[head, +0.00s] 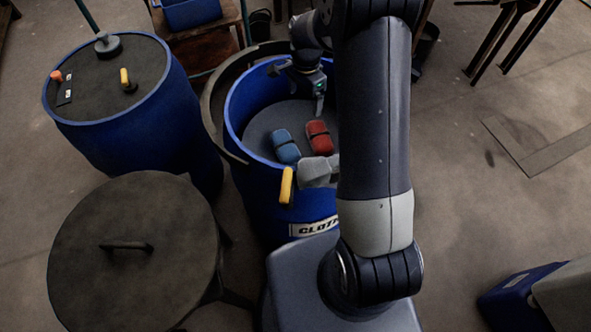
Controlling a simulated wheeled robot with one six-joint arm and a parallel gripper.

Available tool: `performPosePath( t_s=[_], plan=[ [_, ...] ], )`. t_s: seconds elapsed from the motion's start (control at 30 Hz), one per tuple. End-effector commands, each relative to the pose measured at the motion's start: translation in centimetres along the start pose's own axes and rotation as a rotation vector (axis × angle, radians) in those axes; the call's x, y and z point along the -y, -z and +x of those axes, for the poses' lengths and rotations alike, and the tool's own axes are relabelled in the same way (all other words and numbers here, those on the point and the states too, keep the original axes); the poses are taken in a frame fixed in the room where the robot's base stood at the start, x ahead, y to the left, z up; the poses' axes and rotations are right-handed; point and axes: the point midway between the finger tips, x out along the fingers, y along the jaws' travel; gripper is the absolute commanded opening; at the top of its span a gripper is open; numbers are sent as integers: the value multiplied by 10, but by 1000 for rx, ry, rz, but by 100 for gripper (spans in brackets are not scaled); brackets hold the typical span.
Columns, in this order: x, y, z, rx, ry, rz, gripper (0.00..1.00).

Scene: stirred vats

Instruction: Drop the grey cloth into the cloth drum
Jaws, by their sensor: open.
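The cloth drum (245,100) is an open blue drum with a partly hidden label starting "CLOT" (316,227) on its near side. A grey bundle (318,172), which looks like the grey cloth, is at the drum's near rim beside a yellow handle-like piece (287,185). My arm hides its right end, and I cannot tell whether it rests on the rim or just inside. Inside the drum lie a blue rolled cloth (286,146) and a red rolled cloth (319,137). My gripper (298,88) is open and empty over the drum's far part, apart from the grey bundle.
A dark curved band (212,112) stands around the drum's left side. A closed blue drum (110,120) with small items on its top is at upper left. A round dark lid-like top with a handle (130,275) is at lower left. The floor at right is mostly clear.

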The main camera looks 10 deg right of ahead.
Motion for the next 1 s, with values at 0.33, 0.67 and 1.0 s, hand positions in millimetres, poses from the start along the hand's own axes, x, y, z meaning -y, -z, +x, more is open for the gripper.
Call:
performPosePath(
  t_s=[0.33, 0.67, 1.0],
  plan=[
    [0, 0, -31, 0, 0, 0, 87],
    [0, 0, -33, -1, 1, 0, 87],
    [1, 0, -93, -2, 4, 0, 87]
  ],
)
